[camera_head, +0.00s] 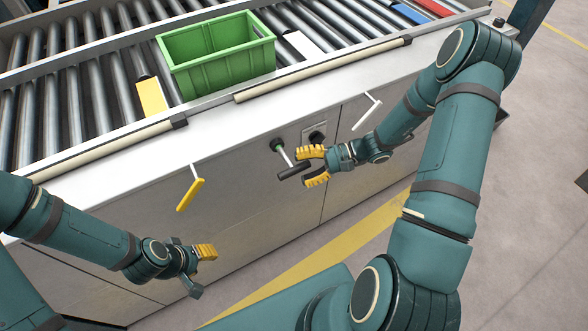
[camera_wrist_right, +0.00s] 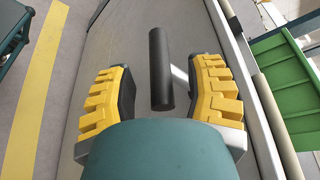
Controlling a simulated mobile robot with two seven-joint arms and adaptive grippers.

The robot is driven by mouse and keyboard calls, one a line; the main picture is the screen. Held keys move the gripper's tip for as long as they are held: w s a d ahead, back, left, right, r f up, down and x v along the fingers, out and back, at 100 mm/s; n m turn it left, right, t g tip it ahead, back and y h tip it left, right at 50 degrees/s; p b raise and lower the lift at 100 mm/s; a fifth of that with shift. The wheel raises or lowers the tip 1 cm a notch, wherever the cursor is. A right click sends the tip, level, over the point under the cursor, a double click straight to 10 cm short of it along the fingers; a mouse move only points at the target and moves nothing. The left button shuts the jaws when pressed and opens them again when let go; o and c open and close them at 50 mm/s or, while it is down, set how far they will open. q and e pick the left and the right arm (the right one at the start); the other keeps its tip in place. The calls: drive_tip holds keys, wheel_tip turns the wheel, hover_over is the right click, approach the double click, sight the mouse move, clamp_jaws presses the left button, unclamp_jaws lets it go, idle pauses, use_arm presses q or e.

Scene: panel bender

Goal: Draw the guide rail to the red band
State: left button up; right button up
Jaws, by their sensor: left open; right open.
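A pale rail (camera_head: 325,70) runs along the conveyor's front edge, with another length (camera_head: 100,150) further left; I cannot tell which is the guide rail. The red band (camera_head: 434,8) lies at the far top right, beside a blue one (camera_head: 409,13). A black T-handle (camera_head: 293,170) on a rod with a green collar sticks out of the front panel. My right gripper (camera_head: 305,167) is open at the handle. In the right wrist view, the black bar (camera_wrist_right: 161,70) lies between its yellow fingers, with gaps on both sides. My left gripper (camera_head: 206,270) is open and empty, low at left.
A green crate (camera_head: 220,74) stands on the rollers. A yellow band (camera_head: 152,95) and a white band (camera_head: 302,44) lie on either side of it. A yellow lever (camera_head: 190,193) and a white lever (camera_head: 366,112) stick out of the front panel. The floor at right is clear.

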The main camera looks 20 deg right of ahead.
drive_tip(key=shift+x, duration=1.4)
drive_tip(key=shift+o, duration=0.3)
clamp_jaws()
